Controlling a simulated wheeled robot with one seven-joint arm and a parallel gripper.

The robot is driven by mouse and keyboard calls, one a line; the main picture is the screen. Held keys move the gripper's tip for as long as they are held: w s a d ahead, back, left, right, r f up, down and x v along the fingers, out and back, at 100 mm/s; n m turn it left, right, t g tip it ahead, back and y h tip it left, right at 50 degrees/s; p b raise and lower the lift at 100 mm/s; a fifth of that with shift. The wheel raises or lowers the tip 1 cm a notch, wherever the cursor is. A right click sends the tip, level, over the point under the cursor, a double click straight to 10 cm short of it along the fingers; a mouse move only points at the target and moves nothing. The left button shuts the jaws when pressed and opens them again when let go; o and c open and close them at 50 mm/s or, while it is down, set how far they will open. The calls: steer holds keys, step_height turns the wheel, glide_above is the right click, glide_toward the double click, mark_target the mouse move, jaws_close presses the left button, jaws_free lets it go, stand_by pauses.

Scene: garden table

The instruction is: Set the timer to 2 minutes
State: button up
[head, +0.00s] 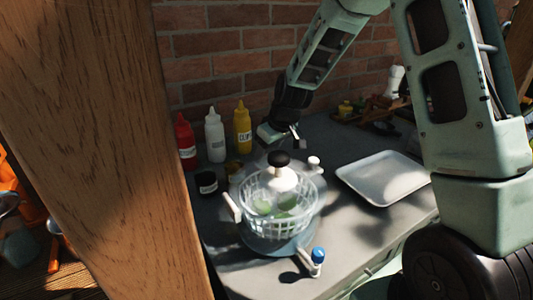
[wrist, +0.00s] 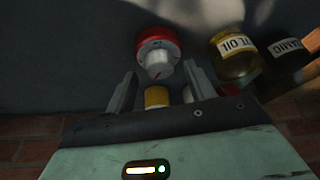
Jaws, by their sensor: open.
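The timer (wrist: 157,55) shows in the wrist view as a round red body with a white dial knob in its middle. It lies on the grey surface just beyond my fingertips, roughly centred between them. My gripper (wrist: 162,82) is open, with a finger on each side and nothing held. In the head view my gripper (head: 281,134) hangs over the table, behind the salad spinner. I cannot make out the timer there. The dial's markings are too small to read, so its setting cannot be told.
A clear salad spinner (head: 278,205) with a black knob stands in front of my gripper. Sauce bottles (head: 214,136) stand left, by the brick wall. A white tray (head: 385,178) lies right. In the wrist view, an oil bottle (wrist: 236,57) is close right of the timer.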

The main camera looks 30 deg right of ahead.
steer(key=shift+w+a+f, duration=0.1)
steer(key=shift+w+f, duration=0.15)
steer(key=shift+f, duration=0.45)
steer(key=c, duration=1)
stand_by(0.3)
steer(key=o, duration=1)
steer(key=shift+r, duration=0.1)
steer(key=v, duration=1.7)
steer(key=shift+s+b, duration=0.15)
steer(key=shift+b, duration=0.3)
steer(key=shift+r, duration=0.1)
